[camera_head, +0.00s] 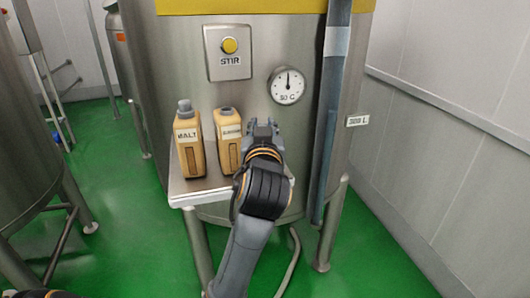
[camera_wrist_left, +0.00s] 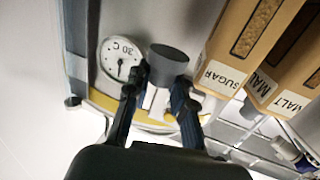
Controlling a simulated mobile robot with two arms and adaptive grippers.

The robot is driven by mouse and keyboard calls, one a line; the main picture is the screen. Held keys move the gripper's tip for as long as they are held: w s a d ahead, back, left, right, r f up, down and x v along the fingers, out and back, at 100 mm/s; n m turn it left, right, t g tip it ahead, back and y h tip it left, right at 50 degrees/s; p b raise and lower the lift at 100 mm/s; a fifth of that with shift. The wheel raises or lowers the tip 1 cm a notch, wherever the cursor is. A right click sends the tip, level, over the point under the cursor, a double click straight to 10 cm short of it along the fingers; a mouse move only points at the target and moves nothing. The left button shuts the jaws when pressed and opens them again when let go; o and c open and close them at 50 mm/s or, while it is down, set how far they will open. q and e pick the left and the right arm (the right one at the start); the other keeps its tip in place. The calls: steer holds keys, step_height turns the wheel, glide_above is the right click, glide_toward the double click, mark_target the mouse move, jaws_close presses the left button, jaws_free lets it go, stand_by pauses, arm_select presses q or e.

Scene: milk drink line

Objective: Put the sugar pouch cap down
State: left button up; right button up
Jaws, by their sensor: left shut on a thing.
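My left gripper (camera_head: 263,128) is over the right part of the small shelf (camera_head: 205,194), to the right of the sugar pouch (camera_head: 228,145). In the left wrist view the fingers (camera_wrist_left: 158,98) are shut on a dark grey round cap (camera_wrist_left: 168,62). In the head view the cap is hidden or too small to make out. The tan sugar pouch stands upright with no tall cap on its top; its label shows in the wrist view (camera_wrist_left: 224,76). The malt pouch (camera_head: 188,148), with a grey cap on, stands to its left. My right gripper is not in view.
A steel tank (camera_head: 180,60) rises behind the shelf, with a STIR button panel (camera_head: 228,52) and a round temperature gauge (camera_head: 287,86). A vertical blue-grey pipe (camera_head: 328,130) stands right of the shelf. The shelf's right end is largely covered by my arm.

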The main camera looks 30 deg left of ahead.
arm_select(q)
steer(key=w+a+f, duration=0.1)
steer(key=w+f, duration=0.1)
steer(key=w+a+f, duration=0.1)
steer(key=w+f, duration=0.1)
steer(key=w+a+f, duration=0.1)
steer(key=w+f, duration=0.1)
steer(key=shift+w+a+f, duration=0.1)
steer(key=shift+a+f, duration=0.15)
steer(key=shift+a, duration=0.15)
steer(key=f, duration=0.3)
steer(key=shift+w+a+f, duration=0.1)
steer(key=shift+w+a, duration=0.1)
steer(key=shift+w, duration=0.15)
steer(key=shift+f, duration=0.4)
steer(key=o, duration=0.3)
steer(key=shift+f, duration=0.2)
steer(key=o, duration=0.5)
steer(key=shift+r, duration=0.1)
steer(key=shift+c, duration=0.2)
